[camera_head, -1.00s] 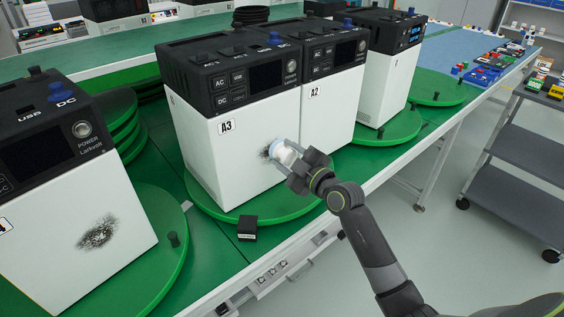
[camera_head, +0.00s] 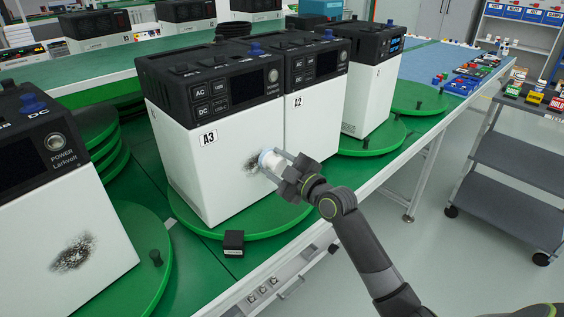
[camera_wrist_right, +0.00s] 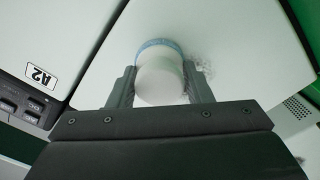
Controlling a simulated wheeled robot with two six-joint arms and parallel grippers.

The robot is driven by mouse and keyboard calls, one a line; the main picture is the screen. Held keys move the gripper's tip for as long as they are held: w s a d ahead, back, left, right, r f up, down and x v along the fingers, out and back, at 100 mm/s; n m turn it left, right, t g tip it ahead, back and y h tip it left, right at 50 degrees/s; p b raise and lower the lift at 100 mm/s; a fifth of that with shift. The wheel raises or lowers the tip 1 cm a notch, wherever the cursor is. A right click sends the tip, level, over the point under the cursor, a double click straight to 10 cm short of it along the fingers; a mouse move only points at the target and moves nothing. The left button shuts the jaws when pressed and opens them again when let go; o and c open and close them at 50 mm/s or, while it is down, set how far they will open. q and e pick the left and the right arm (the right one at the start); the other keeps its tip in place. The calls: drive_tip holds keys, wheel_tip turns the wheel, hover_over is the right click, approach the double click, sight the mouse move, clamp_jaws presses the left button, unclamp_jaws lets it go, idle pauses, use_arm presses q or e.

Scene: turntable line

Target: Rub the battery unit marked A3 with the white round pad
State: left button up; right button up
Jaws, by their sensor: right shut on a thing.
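The battery unit marked A3 (camera_head: 205,170) is a white box with a black top, standing on a green turntable (camera_head: 240,225). A dark smudge (camera_head: 251,166) is on its front face, right of the middle; part of it is hidden behind the pad. My right gripper (camera_head: 280,167) is shut on the white round pad (camera_head: 270,160), which has a light blue rim. The pad is at the face beside the smudge. The right wrist view shows the pad (camera_wrist_right: 160,80) between the fingers, with grey smudge (camera_wrist_right: 200,68) beside it. My left gripper is not in view.
The unit marked A2 (camera_head: 312,125) stands right behind A3. Another smudged unit (camera_head: 50,235) stands at the left on its own turntable. A small black block (camera_head: 233,243) sits at the front edge of A3's turntable. A grey cart (camera_head: 520,160) stands at the right.

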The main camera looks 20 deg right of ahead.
drive_tip(key=shift+s+a, duration=0.3)
drive_tip(key=shift+a, duration=0.5)
drive_tip(key=shift+s+a, duration=0.3)
drive_tip(key=shift+a, duration=0.5)
drive_tip(key=shift+s+a, duration=0.3)
drive_tip(key=shift+a, duration=0.5)
drive_tip(key=shift+s+a, duration=0.25)
drive_tip(key=shift+a, duration=0.5)
drive_tip(key=shift+s+a, duration=0.25)
drive_tip(key=shift+a, duration=0.45)
